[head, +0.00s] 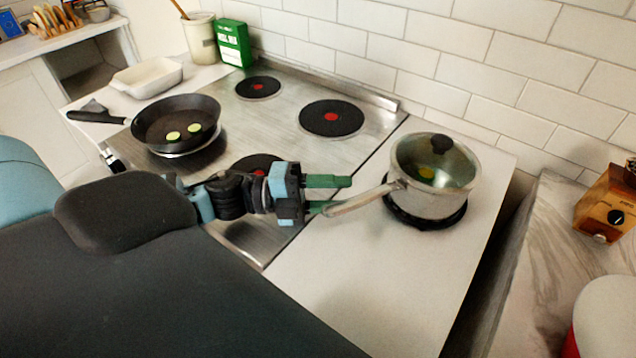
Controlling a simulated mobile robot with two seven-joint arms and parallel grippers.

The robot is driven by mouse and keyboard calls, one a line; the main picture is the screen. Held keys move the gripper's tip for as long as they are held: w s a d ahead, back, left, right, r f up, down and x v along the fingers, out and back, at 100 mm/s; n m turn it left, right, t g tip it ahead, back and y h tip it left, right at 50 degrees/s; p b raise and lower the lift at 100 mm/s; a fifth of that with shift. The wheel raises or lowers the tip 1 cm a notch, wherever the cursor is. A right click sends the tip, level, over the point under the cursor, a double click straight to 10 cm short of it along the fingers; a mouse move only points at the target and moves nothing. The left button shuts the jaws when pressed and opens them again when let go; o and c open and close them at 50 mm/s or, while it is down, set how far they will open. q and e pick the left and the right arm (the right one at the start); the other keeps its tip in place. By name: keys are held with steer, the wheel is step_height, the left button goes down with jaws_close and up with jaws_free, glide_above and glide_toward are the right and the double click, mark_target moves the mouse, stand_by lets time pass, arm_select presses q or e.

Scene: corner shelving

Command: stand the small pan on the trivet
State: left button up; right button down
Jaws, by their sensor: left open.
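The small pan (430,201) is a steel saucepan with a glass lid (432,160) and black knob. It rests upright on the black round trivet (424,222) on the white counter right of the hob. Its long handle (365,199) points left and slightly toward me. My left gripper (341,194) is open at the outer end of the handle, its green fingers pointing right. The lower finger overlaps the handle end in the picture; I cannot tell whether they touch. My right gripper is not in view.
A black frying pan (158,123) with green slices sits on the left front burner. Two back burners (331,118) are bare. A white dish (147,78), utensil crock (201,40) and green box (233,42) stand behind. The counter in front (365,290) is clear; a dark gap (490,285) lies right.

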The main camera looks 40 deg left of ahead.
arm_select(q)
steer(key=shift+v, duration=1.95)
steer(key=shift+r, duration=0.15)
